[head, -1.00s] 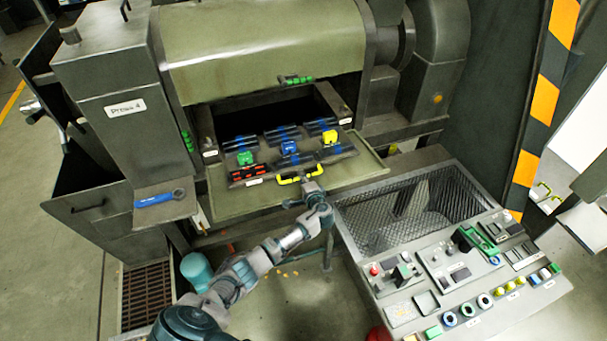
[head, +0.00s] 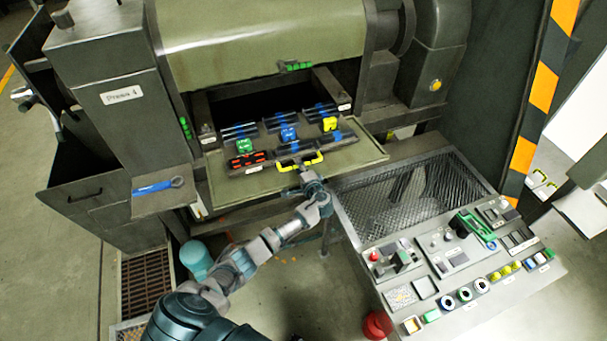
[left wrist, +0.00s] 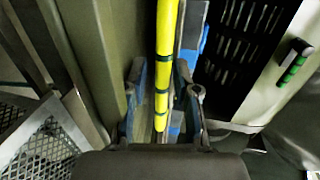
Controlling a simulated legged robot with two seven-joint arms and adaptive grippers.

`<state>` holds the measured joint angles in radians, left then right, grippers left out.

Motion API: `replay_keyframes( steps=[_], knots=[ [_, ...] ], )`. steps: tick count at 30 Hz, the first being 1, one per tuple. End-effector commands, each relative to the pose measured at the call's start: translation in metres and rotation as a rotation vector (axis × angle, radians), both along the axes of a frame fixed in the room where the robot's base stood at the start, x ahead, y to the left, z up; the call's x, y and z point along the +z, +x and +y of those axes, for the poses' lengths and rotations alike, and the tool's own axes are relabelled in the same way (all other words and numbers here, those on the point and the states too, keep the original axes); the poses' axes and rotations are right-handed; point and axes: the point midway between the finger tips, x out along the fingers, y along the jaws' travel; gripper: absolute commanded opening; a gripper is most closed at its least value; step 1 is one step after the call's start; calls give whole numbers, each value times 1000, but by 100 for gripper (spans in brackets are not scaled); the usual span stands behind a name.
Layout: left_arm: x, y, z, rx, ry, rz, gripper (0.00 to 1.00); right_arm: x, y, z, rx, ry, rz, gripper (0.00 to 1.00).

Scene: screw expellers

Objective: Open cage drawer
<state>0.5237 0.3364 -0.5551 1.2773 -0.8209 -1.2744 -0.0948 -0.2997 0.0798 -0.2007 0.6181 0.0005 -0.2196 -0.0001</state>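The cage drawer (head: 285,149) sits at the opening of the green press, with dark slatted blocks and blue, green, red and yellow parts on it. Its yellow handle (head: 313,160) is at the front edge. My left gripper (head: 304,171) is at this handle, reaching up from below. In the left wrist view the yellow handle (left wrist: 166,60) runs between the two fingers of my left gripper (left wrist: 163,100). The fingers stand apart, with a visible gap beside the handle, so they look open around it. Contact cannot be told. My right gripper is not in view.
A green ledge (head: 355,163) lies under the drawer. A mesh-topped guard (head: 410,200) and a control panel (head: 455,265) with buttons stand to the right. A side shelf (head: 165,202) holds a blue-handled tool (head: 155,187).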

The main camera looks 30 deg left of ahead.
Motion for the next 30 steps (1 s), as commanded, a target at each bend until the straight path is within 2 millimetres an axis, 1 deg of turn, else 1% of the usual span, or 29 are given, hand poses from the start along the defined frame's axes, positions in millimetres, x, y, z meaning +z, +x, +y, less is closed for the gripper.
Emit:
replay_keyframes(
  steps=[1,9,15,20,30],
  knots=[
    [-4,-7,-10,-6,-7,7,39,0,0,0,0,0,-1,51],
    [11,-47,-54,-6,-9,2,39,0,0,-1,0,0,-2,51],
    [18,-67,-74,-3,-8,0,39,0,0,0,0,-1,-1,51],
    [21,-72,-80,-1,-6,-1,39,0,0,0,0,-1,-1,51],
    [22,-72,-80,-1,-5,-3,39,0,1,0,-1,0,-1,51]
  ],
)
